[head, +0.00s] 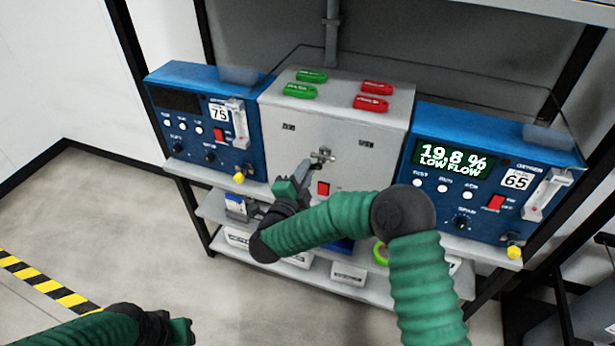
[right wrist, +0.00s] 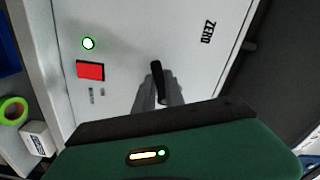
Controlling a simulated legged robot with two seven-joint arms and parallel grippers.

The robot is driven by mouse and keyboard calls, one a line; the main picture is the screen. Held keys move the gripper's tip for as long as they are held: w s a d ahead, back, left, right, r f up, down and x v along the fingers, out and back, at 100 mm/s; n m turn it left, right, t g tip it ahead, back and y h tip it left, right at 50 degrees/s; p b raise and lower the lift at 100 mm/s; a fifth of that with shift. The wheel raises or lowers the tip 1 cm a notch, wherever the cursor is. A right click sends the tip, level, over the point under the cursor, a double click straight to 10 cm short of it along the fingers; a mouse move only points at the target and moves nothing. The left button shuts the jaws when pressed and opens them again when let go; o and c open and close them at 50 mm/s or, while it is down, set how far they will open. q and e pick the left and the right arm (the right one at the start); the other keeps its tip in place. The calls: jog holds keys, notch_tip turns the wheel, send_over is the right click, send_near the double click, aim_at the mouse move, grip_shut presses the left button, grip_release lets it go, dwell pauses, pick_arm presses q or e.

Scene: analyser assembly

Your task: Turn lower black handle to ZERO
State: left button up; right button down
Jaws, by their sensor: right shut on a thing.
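The black handle (right wrist: 158,80) is on the front of the light grey box (right wrist: 120,40). In the right wrist view it stands between the two grey fingers of my right gripper (right wrist: 159,94), which is shut on it. A printed ZERO label (right wrist: 208,32) is to the right of the handle there. In the head view my right gripper (head: 308,172) is at the box front (head: 275,140), just below a small metallic fitting (head: 322,155); the handle is hard to make out there. My left gripper (head: 180,330) is low at the bottom left, away from the box, its jaws unclear.
Blue analysers stand on both sides; the right analyser (head: 480,210) reads 19.8 % LOW FLOW. Green and red tags lie on the box top. A lower shelf (head: 215,210) holds boxes.

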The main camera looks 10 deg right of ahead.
jog(key=shift+a+r+m+b, duration=0.15)
jog(key=shift+m+b, duration=0.5)
jog(key=shift+m, duration=0.45)
jog(key=shift+r+m+b, duration=0.15)
jog(key=shift+m+b, duration=0.45)
jog(key=shift+m, duration=0.5)
jog(key=c, duration=1.5)
grip_release()
jog(key=shift+o, duration=0.5)
jog(key=shift+r, duration=0.15)
jog(key=v, duration=1.6)
jog(key=shift+s+a, duration=0.3)
